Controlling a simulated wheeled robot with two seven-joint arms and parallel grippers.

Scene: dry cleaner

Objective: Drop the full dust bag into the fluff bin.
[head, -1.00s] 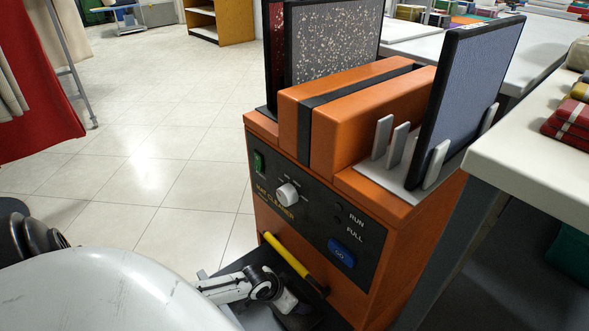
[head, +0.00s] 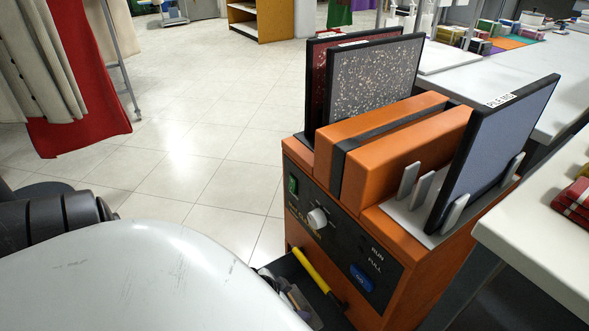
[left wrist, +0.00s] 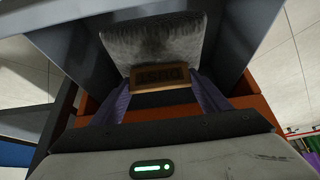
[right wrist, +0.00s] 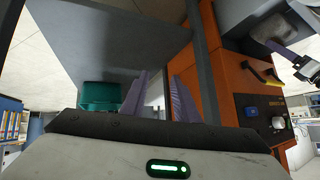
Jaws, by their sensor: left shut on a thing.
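The dust bag (left wrist: 155,38) is grey and fuzzy with a brown card collar, seen in the left wrist view. My left gripper (left wrist: 162,82) is shut on its collar, one purple finger at each side. In the head view this gripper (head: 291,297) is a small part at the black open tray of the orange mat cleaner (head: 400,270), mostly hidden by my white body. My right gripper (right wrist: 160,92) is open and empty, beside the cleaner. A teal-green bin (right wrist: 100,95) stands beyond it; I cannot tell whether it is the fluff bin.
The yellow handle (head: 311,271) lies along the open tray. Mats stand in the cleaner's racks, including a blue one (head: 495,150). A white table (head: 545,240) is close on the right. Red cloth (head: 80,125) hangs at left. The tiled floor (head: 190,150) between is clear.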

